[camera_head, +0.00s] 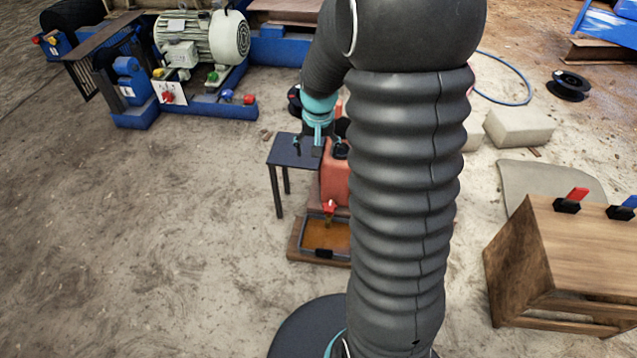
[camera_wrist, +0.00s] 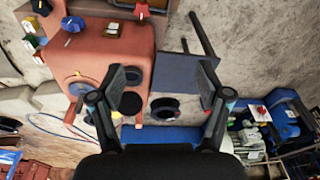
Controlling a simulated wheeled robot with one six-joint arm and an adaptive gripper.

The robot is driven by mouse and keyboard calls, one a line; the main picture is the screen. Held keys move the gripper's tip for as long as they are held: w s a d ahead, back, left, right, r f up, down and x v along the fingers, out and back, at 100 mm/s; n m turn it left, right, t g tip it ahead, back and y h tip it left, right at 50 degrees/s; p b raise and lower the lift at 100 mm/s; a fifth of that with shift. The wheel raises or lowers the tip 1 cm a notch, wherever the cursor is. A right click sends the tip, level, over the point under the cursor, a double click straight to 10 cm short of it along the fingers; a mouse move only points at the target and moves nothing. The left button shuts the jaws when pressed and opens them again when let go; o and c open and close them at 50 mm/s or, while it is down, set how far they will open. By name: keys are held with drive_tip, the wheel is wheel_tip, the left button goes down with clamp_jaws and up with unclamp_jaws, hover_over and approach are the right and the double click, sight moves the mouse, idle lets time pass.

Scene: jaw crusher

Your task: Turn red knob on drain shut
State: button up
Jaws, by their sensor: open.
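A red tank (camera_head: 336,182) stands low in the middle of the head view, partly hidden behind my arm. A small red knob (camera_head: 329,208) sits low on its front, above a tray (camera_head: 303,246) holding orange-brown liquid. My gripper (camera_head: 318,145) is above and beside the tank, near a small dark table, partly hidden by my arm. In the wrist view my gripper (camera_wrist: 168,82) is open, its two fingers wide apart with nothing between them. The tank (camera_wrist: 115,45) fills the upper left there. A red part (camera_wrist: 142,10) at the top edge appears to be the knob, away from the fingers.
The small dark table (camera_head: 287,150) stands just left of the tank. A wooden box (camera_head: 560,260) with red and blue levers is at the right. A motor on blue frames (camera_head: 200,42) is at the back left. The floor at the left is clear.

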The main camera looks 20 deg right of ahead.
drive_tip(key=m+g, duration=0.2)
approach(330, 206)
wheel_tip(330, 206, down, 9)
drive_tip(key=shift+s+f, duration=0.1)
drive_tip(key=c, duration=1.1)
